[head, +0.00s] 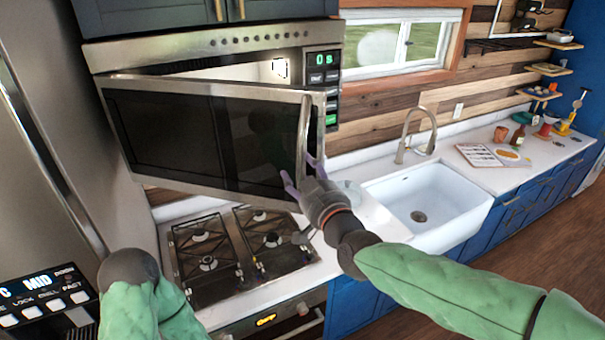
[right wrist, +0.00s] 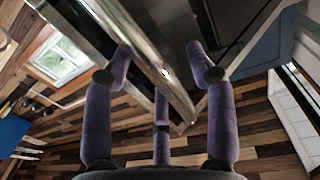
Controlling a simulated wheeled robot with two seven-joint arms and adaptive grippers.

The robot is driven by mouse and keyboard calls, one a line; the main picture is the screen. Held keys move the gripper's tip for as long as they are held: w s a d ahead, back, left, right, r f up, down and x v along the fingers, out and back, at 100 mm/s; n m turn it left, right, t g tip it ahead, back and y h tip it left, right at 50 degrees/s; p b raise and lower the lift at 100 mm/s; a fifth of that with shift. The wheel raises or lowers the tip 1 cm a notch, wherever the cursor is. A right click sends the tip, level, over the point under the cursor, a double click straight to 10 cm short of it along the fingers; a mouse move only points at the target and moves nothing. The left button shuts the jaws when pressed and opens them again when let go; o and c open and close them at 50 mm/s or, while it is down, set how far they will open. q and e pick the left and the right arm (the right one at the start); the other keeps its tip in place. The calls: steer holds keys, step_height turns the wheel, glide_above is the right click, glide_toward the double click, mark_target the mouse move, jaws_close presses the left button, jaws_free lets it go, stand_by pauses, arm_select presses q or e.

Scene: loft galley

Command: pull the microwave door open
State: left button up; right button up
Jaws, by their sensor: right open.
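The microwave (head: 215,42) is mounted above the stove, its display lit green. Its dark-glass door (head: 200,140) stands partly open, swung out on its right side, and a lit cavity (head: 245,72) shows above the door's top edge. The silver vertical handle (head: 303,130) is on the door's right side. My right gripper (head: 301,174) is at the handle's lower end with purple fingers spread. In the right wrist view the open fingers (right wrist: 160,62) lie on either side of the handle bar (right wrist: 150,65); contact is unclear. My left arm shows at lower left, but its gripper is not visible.
A gas stove (head: 235,250) is below the door. A white sink (head: 425,205) with a faucet (head: 420,135) is to the right. The fridge (head: 75,170) stands close at left. Bottles and small items are on the far right counter.

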steer(key=shift+s, duration=0.1)
steer(key=s+p, duration=0.5)
steer(key=s, duration=0.7)
steer(key=shift+a+p, duration=0.4)
steer(key=shift+a, duration=0.05)
stand_by(0.7)
